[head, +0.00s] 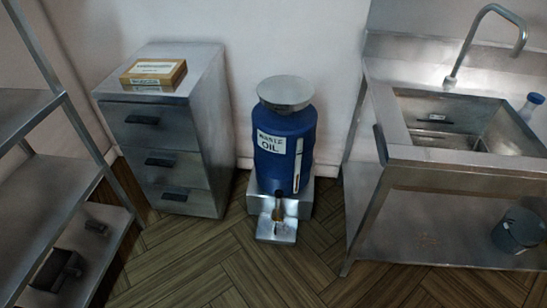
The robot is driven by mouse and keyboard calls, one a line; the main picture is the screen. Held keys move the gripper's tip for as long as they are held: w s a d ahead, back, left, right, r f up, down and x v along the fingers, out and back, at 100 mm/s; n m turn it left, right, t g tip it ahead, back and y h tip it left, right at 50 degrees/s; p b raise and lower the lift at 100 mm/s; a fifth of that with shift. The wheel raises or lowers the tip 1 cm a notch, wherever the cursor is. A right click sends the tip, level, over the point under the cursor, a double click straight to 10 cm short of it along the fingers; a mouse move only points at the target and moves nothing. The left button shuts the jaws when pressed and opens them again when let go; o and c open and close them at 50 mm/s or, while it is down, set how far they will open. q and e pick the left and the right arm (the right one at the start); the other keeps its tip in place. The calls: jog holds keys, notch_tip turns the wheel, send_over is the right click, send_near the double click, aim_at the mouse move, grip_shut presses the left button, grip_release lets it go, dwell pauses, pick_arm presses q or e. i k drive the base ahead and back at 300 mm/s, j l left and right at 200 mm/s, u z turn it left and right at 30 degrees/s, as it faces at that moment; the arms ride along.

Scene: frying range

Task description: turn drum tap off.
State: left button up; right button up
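A blue drum (272,165) labelled "waste oil" stands upright on a metal stand by the back wall, in the middle of the head view. A wide metal funnel or lid (285,92) sits on its top. The drum tap (278,208) is low on the front of the drum, small and brownish. The position of its handle is too small to tell. A metal drip tray (277,230) lies below the tap at floor level. Neither of my grippers is in view.
A metal drawer cabinet (206,132) with a cardboard box (153,72) on top stands left of the drum. A steel sink table (460,172) stands to the right, a shelf rack (72,190) at far left. The wooden floor (262,275) in front is clear.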

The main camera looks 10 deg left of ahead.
aim_at(278, 193)
jog(key=i+l+z, duration=0.2)
jog(key=i, duration=0.3)
jog(key=i+l+z, duration=0.25)
jog(key=i, duration=0.3)
